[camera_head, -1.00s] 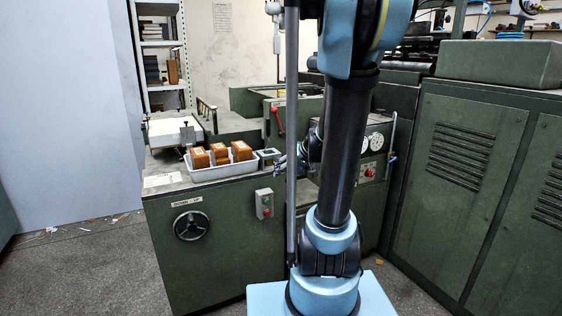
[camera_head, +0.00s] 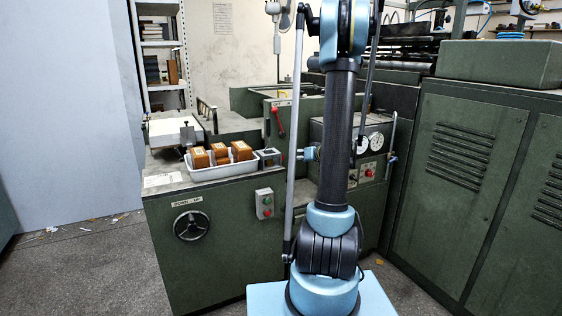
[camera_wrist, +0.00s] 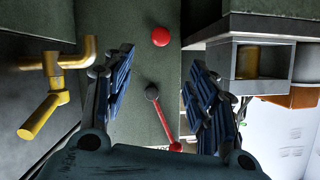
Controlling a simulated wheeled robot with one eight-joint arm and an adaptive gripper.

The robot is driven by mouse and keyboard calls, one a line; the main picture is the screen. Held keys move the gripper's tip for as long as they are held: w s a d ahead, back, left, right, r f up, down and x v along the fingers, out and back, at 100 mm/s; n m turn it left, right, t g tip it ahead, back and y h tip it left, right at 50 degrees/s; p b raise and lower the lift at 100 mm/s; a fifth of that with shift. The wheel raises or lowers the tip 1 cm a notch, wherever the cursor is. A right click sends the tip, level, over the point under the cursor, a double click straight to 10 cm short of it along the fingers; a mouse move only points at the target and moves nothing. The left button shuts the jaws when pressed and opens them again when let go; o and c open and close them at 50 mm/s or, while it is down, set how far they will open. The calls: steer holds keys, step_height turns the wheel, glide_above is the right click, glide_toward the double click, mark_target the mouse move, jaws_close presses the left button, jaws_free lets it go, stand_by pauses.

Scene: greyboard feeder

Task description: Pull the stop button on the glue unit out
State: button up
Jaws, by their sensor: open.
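The gripper is hidden behind my arm there. In the wrist view, my gripper (camera_wrist: 161,78) is open and empty, its dark blue ribbed fingers spread left and right. A round red knob (camera_wrist: 160,36) shows beyond the fingertips, near the top, against a green surface. I cannot tell whether it is that button. No finger visibly touches it.
A red lever with a dark ball end (camera_wrist: 163,118) shows between the fingers. Yellow pipe (camera_wrist: 45,100) lies left, a grey box (camera_wrist: 222,62) right. The head view shows a tray (camera_head: 218,173) of brown blocks and a switch box (camera_head: 264,203) with green and red buttons.

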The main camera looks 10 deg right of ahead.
steer(key=x, duration=1.7)
steer(key=shift+a+f, duration=0.1)
